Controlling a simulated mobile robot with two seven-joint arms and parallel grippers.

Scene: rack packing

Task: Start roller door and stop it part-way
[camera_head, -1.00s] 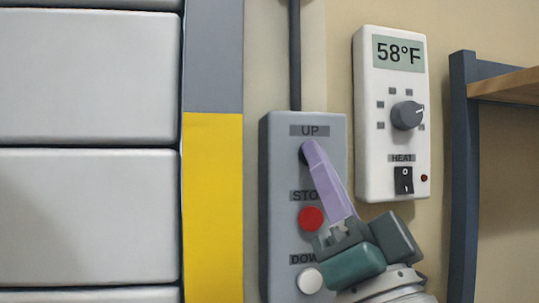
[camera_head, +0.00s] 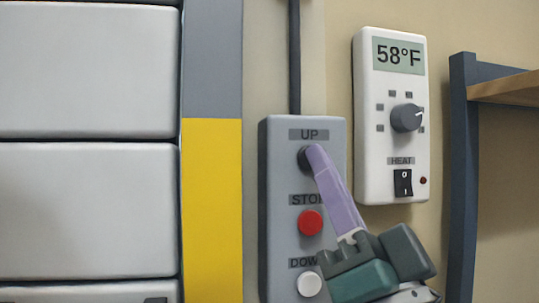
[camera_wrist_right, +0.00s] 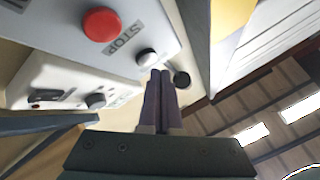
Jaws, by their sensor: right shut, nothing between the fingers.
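The grey control box (camera_head: 276,230) hangs on the wall in the head view. It has a dark UP button (camera_head: 303,162), a red STOP button (camera_head: 310,222) and a white DOWN button (camera_head: 309,284). My right gripper (camera_head: 316,152) is shut and empty, its purple fingertips at the UP button and covering its right part. In the right wrist view the fingertips (camera_wrist_right: 160,74) are close to a shiny button; I cannot tell whether they touch it. The red STOP button (camera_wrist_right: 102,25) is clear of them. The pale roller door (camera_head: 85,210) fills the left. My left gripper is out of view.
A yellow and grey door post (camera_head: 212,210) stands between door and box. A white thermostat (camera_head: 380,140) reading 58°F is right of the box, close above my right wrist. A shelf with a dark upright (camera_head: 463,180) is farther right. A conduit (camera_head: 294,60) rises from the box.

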